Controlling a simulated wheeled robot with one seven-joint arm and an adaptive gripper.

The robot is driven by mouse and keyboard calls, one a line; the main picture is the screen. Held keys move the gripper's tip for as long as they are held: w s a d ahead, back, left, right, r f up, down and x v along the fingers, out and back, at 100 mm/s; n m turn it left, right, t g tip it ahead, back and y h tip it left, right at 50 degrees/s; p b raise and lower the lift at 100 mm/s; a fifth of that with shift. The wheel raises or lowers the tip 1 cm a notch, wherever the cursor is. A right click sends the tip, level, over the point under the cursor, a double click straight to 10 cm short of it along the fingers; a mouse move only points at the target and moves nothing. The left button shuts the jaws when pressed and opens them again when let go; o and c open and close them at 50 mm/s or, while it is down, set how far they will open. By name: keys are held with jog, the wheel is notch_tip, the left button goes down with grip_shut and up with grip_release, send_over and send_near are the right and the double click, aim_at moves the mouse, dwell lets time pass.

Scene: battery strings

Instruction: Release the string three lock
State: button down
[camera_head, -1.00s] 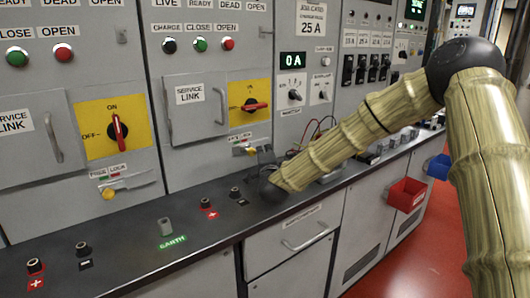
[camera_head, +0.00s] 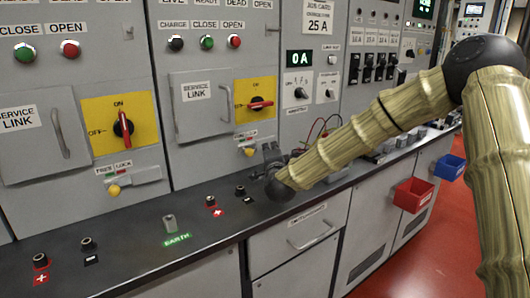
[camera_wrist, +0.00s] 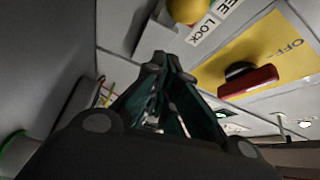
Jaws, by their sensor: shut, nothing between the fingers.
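The yellow lock knob (camera_head: 249,152) sits below the FREE/LOCK label (camera_head: 246,134) under the right panel's rotary switch. In the wrist view the knob (camera_wrist: 187,10) shows at the top edge, beside the label (camera_wrist: 207,27). I cannot tell whether it sits at FREE or LOCK, or read a string number. My gripper (camera_head: 262,152) is just right of the knob in the head view, partly hidden by my arm. In the wrist view its fingers (camera_wrist: 166,62) are closed together and empty, apart from the knob. Another yellow lock knob (camera_head: 114,191) is on the left panel.
Red-handled switches (camera_head: 123,128) (camera_head: 260,103) stand out from yellow plates. Service link doors (camera_head: 200,110) have protruding handles. Red (camera_head: 413,194) and blue (camera_head: 446,167) bins hang at right.

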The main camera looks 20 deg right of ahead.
jog(key=shift+s+d, duration=0.2)
jog(key=shift+d, duration=0.25)
jog(key=s, duration=0.3)
jog(key=s+a, duration=0.1)
jog(key=s, duration=0.5)
jog(key=shift+s+a+f, duration=0.2)
jog(key=shift+a+f, duration=0.05)
jog(key=shift+a, duration=0.15)
jog(key=shift+r, duration=0.1)
